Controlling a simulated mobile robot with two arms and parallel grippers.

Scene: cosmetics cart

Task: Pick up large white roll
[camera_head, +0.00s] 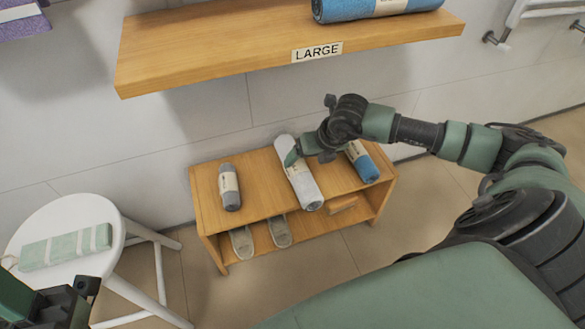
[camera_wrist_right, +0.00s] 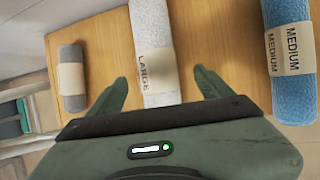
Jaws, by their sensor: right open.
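The large white roll (camera_head: 300,178) lies on top of a low wooden bench, with a cream paper band around it. In the right wrist view the roll (camera_wrist_right: 151,30) runs up and down, and its band reads "LARGE". My right gripper (camera_head: 297,158) is over the roll in the head view. In the wrist view its two fingers (camera_wrist_right: 160,85) are open, one on each side of the roll, with visible gaps; I cannot tell how far above it they are. My left gripper (camera_head: 62,305) shows only in part at the bottom left corner; its fingertips are not clear.
A small grey roll (camera_head: 230,187) and a blue "MEDIUM" roll (camera_head: 362,161) flank the white one on the bench (camera_head: 262,206). Slippers (camera_head: 279,231) sit on its lower shelf. A wooden shelf (camera_head: 220,50) labelled "LARGE" overhangs behind. A white stool (camera_head: 65,212) stands left.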

